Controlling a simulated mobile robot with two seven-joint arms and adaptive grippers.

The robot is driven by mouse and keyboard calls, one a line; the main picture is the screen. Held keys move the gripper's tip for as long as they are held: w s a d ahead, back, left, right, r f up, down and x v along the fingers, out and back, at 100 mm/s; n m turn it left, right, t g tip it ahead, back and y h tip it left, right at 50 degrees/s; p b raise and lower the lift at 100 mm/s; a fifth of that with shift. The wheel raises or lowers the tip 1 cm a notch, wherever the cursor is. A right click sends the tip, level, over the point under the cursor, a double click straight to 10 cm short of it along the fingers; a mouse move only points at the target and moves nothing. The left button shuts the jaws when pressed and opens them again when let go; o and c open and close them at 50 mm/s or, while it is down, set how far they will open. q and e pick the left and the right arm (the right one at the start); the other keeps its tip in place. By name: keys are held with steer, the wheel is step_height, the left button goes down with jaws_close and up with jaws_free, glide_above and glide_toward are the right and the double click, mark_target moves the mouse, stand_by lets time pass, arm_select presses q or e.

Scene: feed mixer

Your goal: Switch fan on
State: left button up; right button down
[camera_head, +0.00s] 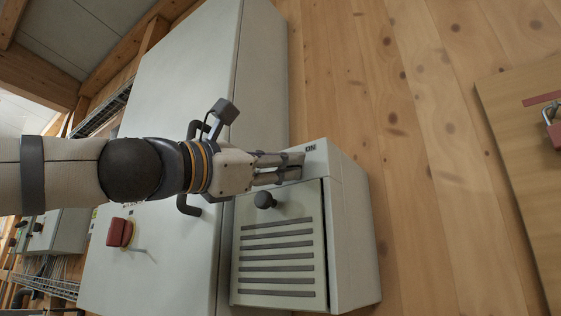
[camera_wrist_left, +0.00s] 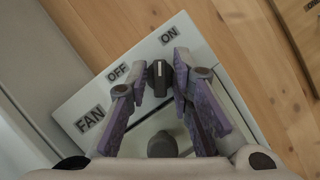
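The fan switch is a black knob (camera_wrist_left: 159,78) with a white mark, on a light grey panel labelled FAN, OFF and ON. Its mark points up in the left wrist view, roughly toward the ON label (camera_wrist_left: 169,35). My left gripper (camera_head: 298,165) is at the top of the small grey box (camera_head: 350,230) in the head view, where its fingers hide the knob. In the wrist view its fingertips stand on both sides of the knob, with a narrow gap seeming to show. The OFF label (camera_wrist_left: 118,72) is left of the knob. My right gripper is out of view.
A round black door knob (camera_head: 265,200) sits on the box's slotted front, close below my gripper. A large grey cabinet (camera_head: 185,75) with a red switch (camera_head: 120,232) stands at left. A wooden wall (camera_head: 420,120) and a board with a red padlock (camera_head: 554,128) are at right.

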arm_select(q)
steer(key=v, duration=0.7)
steer(key=shift+s, duration=0.2)
steer(key=shift+a+f, duration=0.1)
steer(key=shift+a, duration=0.05)
